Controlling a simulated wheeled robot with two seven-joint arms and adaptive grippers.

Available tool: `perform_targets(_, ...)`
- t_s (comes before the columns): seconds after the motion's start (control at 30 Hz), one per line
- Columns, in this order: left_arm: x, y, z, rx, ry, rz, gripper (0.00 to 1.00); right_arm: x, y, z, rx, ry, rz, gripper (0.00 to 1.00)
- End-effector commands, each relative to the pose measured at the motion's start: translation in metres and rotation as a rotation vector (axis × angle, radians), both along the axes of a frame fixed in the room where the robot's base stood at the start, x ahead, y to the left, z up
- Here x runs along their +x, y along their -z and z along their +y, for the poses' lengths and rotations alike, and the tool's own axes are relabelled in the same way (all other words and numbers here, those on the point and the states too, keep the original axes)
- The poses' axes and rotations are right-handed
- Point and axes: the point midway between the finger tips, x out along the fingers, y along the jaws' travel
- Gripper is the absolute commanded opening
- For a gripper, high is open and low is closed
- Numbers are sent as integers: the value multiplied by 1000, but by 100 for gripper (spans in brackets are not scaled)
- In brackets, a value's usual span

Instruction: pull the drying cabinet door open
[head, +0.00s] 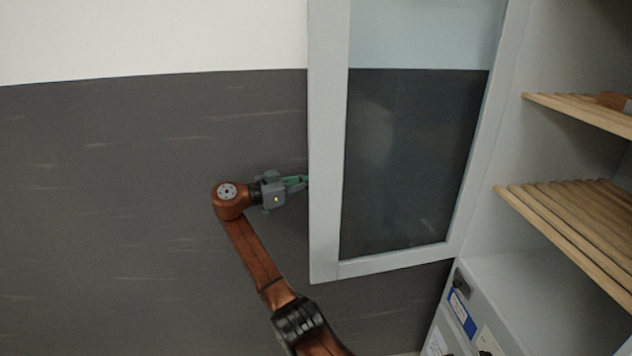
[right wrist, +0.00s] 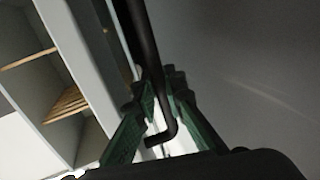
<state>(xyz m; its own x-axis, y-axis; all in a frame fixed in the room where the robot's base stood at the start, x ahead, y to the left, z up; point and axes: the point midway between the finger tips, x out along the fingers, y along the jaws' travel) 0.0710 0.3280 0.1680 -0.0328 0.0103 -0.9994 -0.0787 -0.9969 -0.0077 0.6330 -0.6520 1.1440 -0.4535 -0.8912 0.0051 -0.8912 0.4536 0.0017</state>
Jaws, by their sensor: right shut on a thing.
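The drying cabinet door (head: 327,180), a pale grey frame around a dark see-through pane, stands swung wide open, with the cabinet interior exposed to its right. My right gripper (head: 300,183) is at the door's free left edge; its fingertips pass partly behind the frame. In the right wrist view a black bar handle (right wrist: 143,35) with a bent end runs between the green fingers of my right gripper (right wrist: 164,95), which are shut on it. The handle is hidden behind the door in the head view. My left gripper is not in view.
The cabinet's slatted wooden shelves (head: 570,215) show at the right, with a brown object (head: 613,101) on the upper one. Grey fronts with labels (head: 462,313) stand below. The dark wall panel (head: 120,200) at the left has open space before it.

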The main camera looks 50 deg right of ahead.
Motion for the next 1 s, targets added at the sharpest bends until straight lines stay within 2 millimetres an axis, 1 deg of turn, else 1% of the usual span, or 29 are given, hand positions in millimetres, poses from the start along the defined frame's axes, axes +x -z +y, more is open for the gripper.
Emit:
perform_targets(0.03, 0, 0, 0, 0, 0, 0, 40, -3, 0, -3, 6, 9, -4, 0)
perform_targets(0.2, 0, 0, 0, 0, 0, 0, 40, -3, 0, -2, 6, 7, -4, 0)
perform_targets(0.23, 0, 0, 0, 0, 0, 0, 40, -2, 0, -2, 6, 7, -4, 11)
perform_targets(0.33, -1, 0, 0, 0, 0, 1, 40, -1, 0, -1, 5, 4, -4, 18)
perform_targets(0.53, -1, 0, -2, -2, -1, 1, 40, 2, 0, 3, 3, -3, -3, 18)
perform_targets(0.77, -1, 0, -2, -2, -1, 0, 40, 2, 0, 2, 3, -3, -1, 18)
perform_targets(0.87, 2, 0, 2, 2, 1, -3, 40, 2, 0, 3, 3, -3, -1, 18)
perform_targets(1.0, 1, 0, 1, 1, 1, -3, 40, 8, 0, 14, 3, -4, 0, 18)
